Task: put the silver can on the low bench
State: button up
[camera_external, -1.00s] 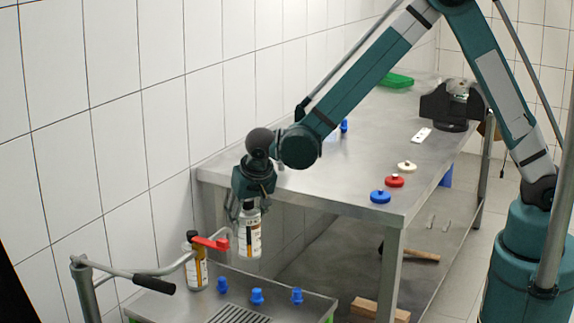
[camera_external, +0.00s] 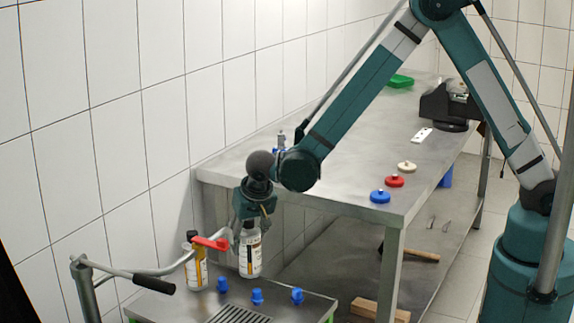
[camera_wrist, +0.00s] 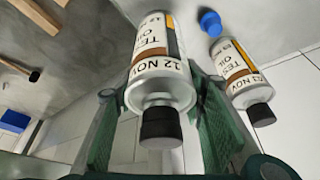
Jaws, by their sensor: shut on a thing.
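The silver can (camera_external: 250,257), with a white, black and orange label, hangs upright below my gripper (camera_external: 249,226). Its base is over or at the back part of the low bench (camera_external: 190,311); I cannot tell whether it touches. In the wrist view, my gripper (camera_wrist: 158,125) has its two green fingers on either side of the silver can (camera_wrist: 160,67), shut on it near the black-capped end. A similar can (camera_external: 197,270) stands to its left at the back of the bench; in the wrist view this second can (camera_wrist: 238,72) is to the right.
Several blue fittings (camera_external: 257,296) stand on the low bench, in front of and beside the can. The high steel table (camera_external: 330,180) is behind and right, with red, blue and cream knobs. A drain grille lies at the front.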

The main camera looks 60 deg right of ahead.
aim_at(251, 231)
jog(key=shift+f, duration=0.25)
jog(key=shift+f+b, duration=0.5)
jog(key=shift+f, duration=1.3)
jog(key=shift+f, duration=0.15)
jog(key=o, duration=1)
jog(key=shift+p+v, duration=1.3)
jog(key=shift+v, duration=4.85)
jog(key=shift+d, duration=0.15)
